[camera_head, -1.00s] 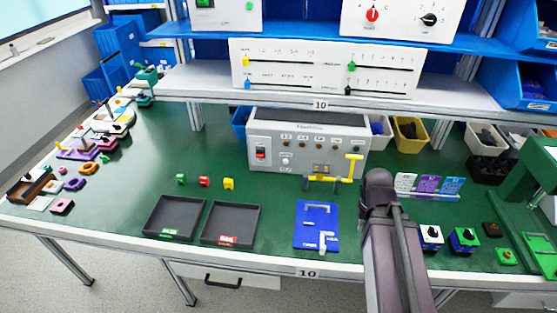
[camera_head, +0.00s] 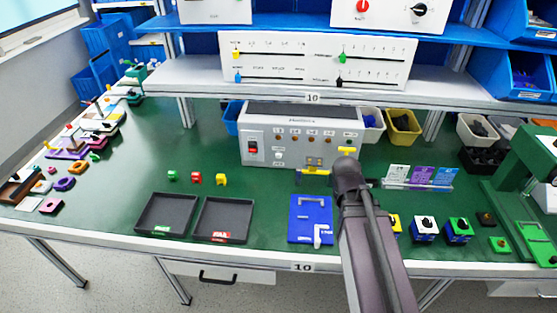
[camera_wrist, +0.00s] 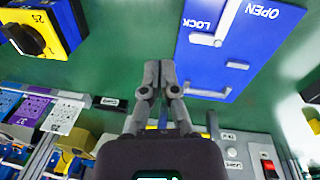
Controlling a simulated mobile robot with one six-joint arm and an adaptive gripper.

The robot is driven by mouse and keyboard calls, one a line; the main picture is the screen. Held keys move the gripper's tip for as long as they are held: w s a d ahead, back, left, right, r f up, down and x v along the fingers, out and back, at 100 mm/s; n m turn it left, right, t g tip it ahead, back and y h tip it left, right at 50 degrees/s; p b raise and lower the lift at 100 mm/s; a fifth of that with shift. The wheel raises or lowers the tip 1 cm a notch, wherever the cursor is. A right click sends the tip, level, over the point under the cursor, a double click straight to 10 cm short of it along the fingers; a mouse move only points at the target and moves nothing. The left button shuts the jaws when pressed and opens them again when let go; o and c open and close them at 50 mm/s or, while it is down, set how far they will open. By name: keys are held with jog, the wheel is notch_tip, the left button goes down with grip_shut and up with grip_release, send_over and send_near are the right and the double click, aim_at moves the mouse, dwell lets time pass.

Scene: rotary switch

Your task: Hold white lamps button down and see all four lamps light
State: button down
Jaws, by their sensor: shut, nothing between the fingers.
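A grey control box (camera_head: 300,160) stands at the back of the bench in the head view. In the wrist view, the box shows upside down at lower right, with the small white button (camera_wrist: 231,152) near the red switch (camera_wrist: 268,168). My gripper (camera_wrist: 158,78) is shut and empty, over the green bench, apart from the box.
A blue plate (camera_head: 308,232) with a white handle lies in front of the box. A yellow bracket (camera_head: 316,172) projects before the box front; my wrist partly covers it. Dark trays (camera_head: 165,218) lie left, switch blocks (camera_head: 424,230) right. A shelf (camera_head: 300,94) overhangs behind.

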aim_at(278, 156)
jog(key=w+a+f+n+b, duration=0.1)
jog(key=w, duration=0.1)
jog(key=w+a+f+t+h+b, duration=0.1)
jog(key=w, duration=0.1)
jog(key=w+a+f+n+h+b, duration=0.1)
jog(key=w+a, duration=0.1)
jog(key=shift+f+n+t+b, duration=0.1)
jog(key=shift+n+t+b, duration=0.2)
jog(key=w+a+n+b, duration=0.1)
jog(key=a, duration=0.1)
jog(key=w+a+f+n+t+h+b, duration=0.1)
jog(key=w+a, duration=0.1)
jog(key=w+a+n+t+h+b, duration=0.1)
jog(key=w+a, duration=0.1)
jog(key=shift+w+f+b, duration=0.2)
jog(key=shift+w+b, duration=0.05)
jog(key=shift+b, duration=0.05)
jog(key=w+a+n+t+b, duration=0.1)
jog(key=a, duration=0.3)
jog(key=w+a+n+t+h+b, duration=0.1)
jog(key=w+a+n+t+b, duration=0.1)
jog(key=a, duration=0.2)
jog(key=w+a+n+t+b, duration=0.1)
jog(key=w+a+t, duration=0.1)
jog(key=a, duration=0.2)
jog(key=shift+w+r+n+h, duration=0.15)
jog(key=shift+w+n+h, duration=0.15)
jog(key=shift+n, duration=0.1)
jog(key=shift+a+r+b, duration=0.1)
jog(key=shift+a+b, duration=0.2)
